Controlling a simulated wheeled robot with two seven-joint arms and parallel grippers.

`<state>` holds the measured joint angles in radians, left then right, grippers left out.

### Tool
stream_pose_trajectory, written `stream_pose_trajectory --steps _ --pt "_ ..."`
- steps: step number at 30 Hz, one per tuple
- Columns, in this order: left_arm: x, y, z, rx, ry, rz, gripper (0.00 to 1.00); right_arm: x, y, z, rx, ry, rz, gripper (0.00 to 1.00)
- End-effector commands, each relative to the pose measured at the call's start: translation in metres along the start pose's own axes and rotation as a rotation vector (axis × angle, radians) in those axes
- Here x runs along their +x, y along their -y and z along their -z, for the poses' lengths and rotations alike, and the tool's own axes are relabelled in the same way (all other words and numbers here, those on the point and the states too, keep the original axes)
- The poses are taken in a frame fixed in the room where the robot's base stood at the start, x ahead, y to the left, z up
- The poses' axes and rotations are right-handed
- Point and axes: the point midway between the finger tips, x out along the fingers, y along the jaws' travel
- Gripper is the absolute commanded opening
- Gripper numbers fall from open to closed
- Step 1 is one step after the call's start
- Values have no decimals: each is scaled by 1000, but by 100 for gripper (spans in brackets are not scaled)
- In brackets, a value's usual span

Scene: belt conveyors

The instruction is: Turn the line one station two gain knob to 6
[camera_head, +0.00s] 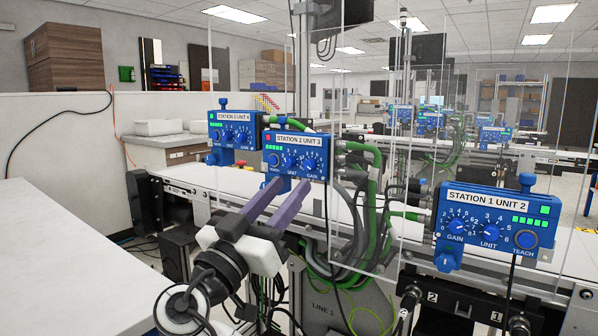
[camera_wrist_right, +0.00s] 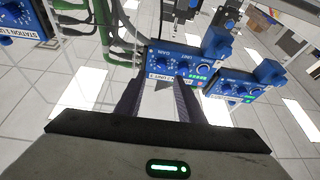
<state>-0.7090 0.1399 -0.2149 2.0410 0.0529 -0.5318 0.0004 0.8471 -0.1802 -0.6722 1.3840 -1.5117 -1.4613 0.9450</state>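The blue station 2 unit 3 box (camera_head: 297,153) has a teach button, a unit knob and a gain knob (camera_head: 311,166) at its right end. The gain pointer is too small to read. My right gripper (camera_head: 286,184) has two parallel purple fingers, apart, reaching up to the box's lower front. In the right wrist view the box (camera_wrist_right: 183,58) appears upside down. There the gain knob (camera_wrist_right: 162,63) shows ahead of the gap between the open fingertips (camera_wrist_right: 158,82). I cannot tell whether the fingers touch the box. My left gripper is not in view.
The station 1 unit 2 box (camera_head: 487,222) is at right, and the station 3 unit 4 box (camera_head: 234,130) is beyond at left. Clear upright panels (camera_head: 375,110), green hoses (camera_head: 372,195) and cables stand right of the station 2 box. A white counter (camera_head: 60,260) is at left.

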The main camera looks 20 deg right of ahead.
Motion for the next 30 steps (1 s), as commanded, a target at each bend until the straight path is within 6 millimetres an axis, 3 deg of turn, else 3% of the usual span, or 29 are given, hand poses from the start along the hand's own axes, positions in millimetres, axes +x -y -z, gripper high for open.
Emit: stream_pose_trajectory --steps 3,9,21,22,28,30 --pt "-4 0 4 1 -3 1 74 25 -1 2 -3 -1 -3 35" --pt "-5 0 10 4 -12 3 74 52 0 1 -2 0 0 35" --pt "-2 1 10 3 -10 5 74 61 0 -1 -2 2 1 35" --pt "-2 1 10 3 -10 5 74 61 0 -1 -2 2 1 33" --pt "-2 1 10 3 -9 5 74 61 0 -1 -2 2 1 0" --pt "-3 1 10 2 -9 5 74 61 0 -1 -2 2 1 0"
